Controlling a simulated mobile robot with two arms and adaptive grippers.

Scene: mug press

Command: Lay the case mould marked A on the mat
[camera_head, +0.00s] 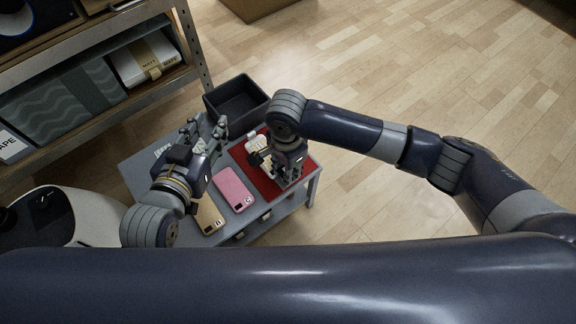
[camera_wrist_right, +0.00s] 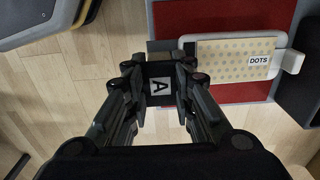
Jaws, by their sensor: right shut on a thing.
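My right gripper (camera_head: 288,172) is over the red mat (camera_head: 308,163) in the head view. In the right wrist view its fingers (camera_wrist_right: 160,76) are shut on a dark piece with a white label marked A, the case mould (camera_wrist_right: 160,70). The fingers hide much of the mould. The mat (camera_wrist_right: 222,18) shows beyond the fingers, and wood floor shows below them. My left gripper (camera_head: 205,130) is open and empty over the far left part of the grey table (camera_head: 135,170).
A pale dotted piece labelled DOTS (camera_wrist_right: 235,58) lies over the mat. A pink phone case (camera_head: 236,189) and a gold one (camera_head: 208,216) lie on the table's near side. A black bin (camera_head: 236,98) stands behind the mat. A shelf (camera_head: 100,75) stands at the left.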

